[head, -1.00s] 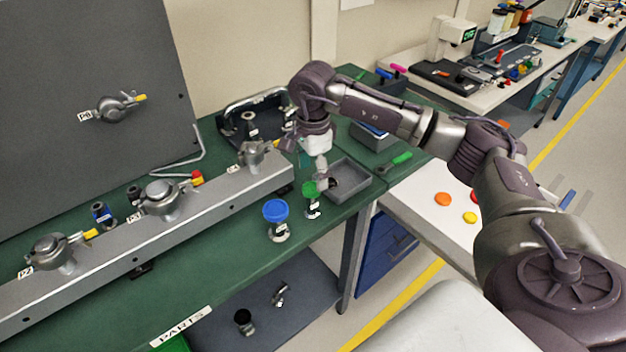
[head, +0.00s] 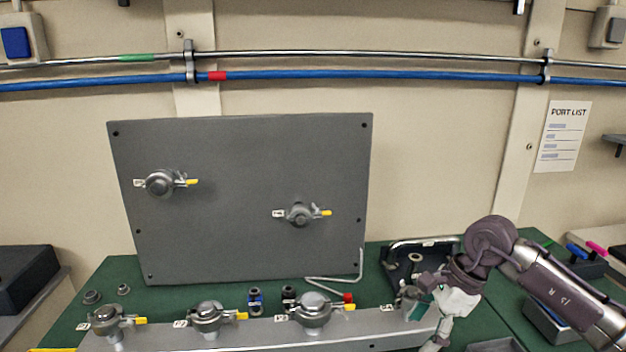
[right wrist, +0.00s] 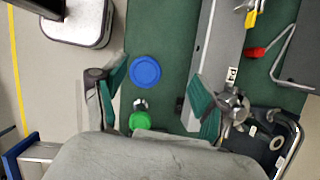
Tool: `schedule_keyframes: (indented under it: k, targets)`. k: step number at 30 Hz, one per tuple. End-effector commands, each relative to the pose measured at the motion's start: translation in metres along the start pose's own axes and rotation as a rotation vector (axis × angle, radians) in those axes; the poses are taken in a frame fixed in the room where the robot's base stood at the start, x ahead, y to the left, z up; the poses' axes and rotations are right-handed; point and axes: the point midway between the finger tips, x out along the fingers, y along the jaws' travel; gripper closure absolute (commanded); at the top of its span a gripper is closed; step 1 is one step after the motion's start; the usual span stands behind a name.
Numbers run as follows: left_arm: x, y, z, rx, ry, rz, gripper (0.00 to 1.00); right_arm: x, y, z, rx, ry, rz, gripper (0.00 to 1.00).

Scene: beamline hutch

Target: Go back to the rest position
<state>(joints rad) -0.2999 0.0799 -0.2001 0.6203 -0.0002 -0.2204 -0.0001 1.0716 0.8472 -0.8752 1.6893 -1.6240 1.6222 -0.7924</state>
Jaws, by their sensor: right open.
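My right gripper (head: 428,312) is at the lower right in the head view, in front of the right end of the grey rail. In the right wrist view its two teal-padded fingers (right wrist: 157,95) stand wide apart with nothing between the pads. Below them are a blue-capped part (right wrist: 146,71) and a green-capped part (right wrist: 142,120) on the green bench. The right finger overlaps the edge of a clamped fitting (right wrist: 234,104) on the rail in that view; I cannot tell whether they touch. My left gripper is in neither view.
The grey rail (head: 255,340) carries several clamped fittings. A grey panel (head: 240,230) with two fittings stands behind it. A dark tray with a metal handle (head: 398,262) lies behind my right gripper. Pipes (head: 400,76) run along the wall.

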Motion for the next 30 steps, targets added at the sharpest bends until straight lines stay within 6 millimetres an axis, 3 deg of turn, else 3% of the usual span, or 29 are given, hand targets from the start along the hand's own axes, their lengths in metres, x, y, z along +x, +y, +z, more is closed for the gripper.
schedule_keyframes:
  k: [1, 5, 6, 9, 12, 14, 16, 19, 22, 25, 26, 30]
  targets:
    - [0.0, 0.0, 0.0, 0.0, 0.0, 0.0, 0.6, 0.021, 0.01, 0.034, 0.001, -0.135, 0.015, 0.28]
    - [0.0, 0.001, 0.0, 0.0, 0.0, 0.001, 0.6, 0.041, 0.036, 0.128, 0.091, -0.558, 0.055, 0.28]
    - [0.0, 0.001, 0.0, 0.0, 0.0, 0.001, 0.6, 0.038, 0.044, 0.155, 0.146, -0.697, 0.075, 0.28]
    - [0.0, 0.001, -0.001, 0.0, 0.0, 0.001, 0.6, 0.017, 0.056, 0.206, 0.329, -1.032, 0.139, 0.28]
    - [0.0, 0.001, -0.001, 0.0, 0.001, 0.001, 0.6, -0.014, 0.054, 0.229, 0.579, -1.342, 0.214, 0.28]
    - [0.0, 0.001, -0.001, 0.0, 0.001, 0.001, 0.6, -0.032, 0.046, 0.23, 0.756, -1.513, 0.261, 0.28]
    - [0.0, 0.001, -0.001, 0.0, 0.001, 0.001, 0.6, -0.046, 0.034, 0.217, 0.989, -1.691, 0.317, 0.28]
    - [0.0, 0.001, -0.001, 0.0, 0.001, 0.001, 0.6, -0.051, 0.015, 0.179, 1.367, -1.905, 0.386, 0.28]
    - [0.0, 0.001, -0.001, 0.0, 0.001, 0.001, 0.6, -0.033, 0.004, 0.124, 1.793, -2.058, 0.436, 0.28]
    - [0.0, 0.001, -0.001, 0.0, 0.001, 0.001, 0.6, 0.006, 0.012, 0.064, 2.26, -2.134, 0.453, 0.28]
    - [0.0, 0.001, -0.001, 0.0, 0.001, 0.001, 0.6, 0.02, 0.019, 0.047, -2.245, 1.998, -0.419, 0.28]
    - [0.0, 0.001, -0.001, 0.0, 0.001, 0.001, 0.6, 0.084, 0.069, -0.016, -2.147, 1.464, -0.267, 0.28]
